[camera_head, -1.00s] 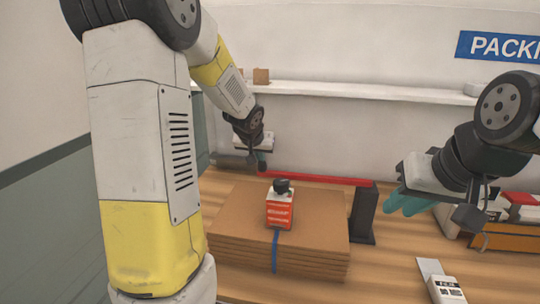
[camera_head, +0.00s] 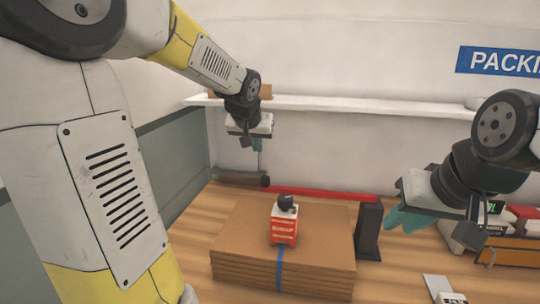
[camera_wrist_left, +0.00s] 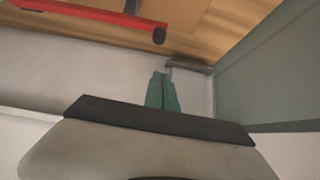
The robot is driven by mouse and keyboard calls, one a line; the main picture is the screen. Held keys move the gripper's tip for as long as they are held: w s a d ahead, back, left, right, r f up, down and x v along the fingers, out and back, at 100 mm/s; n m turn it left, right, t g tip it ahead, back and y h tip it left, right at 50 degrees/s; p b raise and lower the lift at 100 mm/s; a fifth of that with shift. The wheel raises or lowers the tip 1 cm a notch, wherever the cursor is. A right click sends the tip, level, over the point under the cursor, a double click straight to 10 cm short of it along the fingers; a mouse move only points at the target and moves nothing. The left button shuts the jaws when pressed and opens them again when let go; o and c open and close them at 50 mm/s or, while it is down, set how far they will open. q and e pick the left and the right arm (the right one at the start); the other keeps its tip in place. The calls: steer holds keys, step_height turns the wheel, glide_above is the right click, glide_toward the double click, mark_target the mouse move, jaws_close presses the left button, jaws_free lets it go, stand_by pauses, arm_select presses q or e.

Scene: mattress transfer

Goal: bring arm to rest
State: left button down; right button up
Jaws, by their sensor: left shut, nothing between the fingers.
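My left gripper (camera_head: 257,145) hangs in front of the back wall, just below the white shelf and above the far left of the table. Its teal fingers are shut and empty, and they also show together in the left wrist view (camera_wrist_left: 162,92). My left arm's links fill the left of the head view. My right gripper (camera_head: 408,218) is at the right, above the table; its teal fingers overlap in this view, so their opening is unclear.
A brown cardboard stack (camera_head: 238,232) with a blue strap carries a red-and-white box (camera_head: 284,227) with a black top. A white shelf (camera_head: 340,104) crosses the back wall.

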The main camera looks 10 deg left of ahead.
arm_select(q)
steer(key=shift+s+r, duration=0.35)
steer(key=shift+r, duration=0.15)
steer(key=s+d+f+g+h, duration=0.1)
steer(key=s+d+f, duration=0.1)
steer(key=s, duration=1)
steer(key=s+d+f+g+h, duration=0.1)
steer(key=s+d, duration=0.1)
steer(key=s, duration=1.1)
steer(key=shift+d+f, duration=0.15)
steer(key=shift+f, duration=0.2)
steer(key=shift+w, duration=0.1)
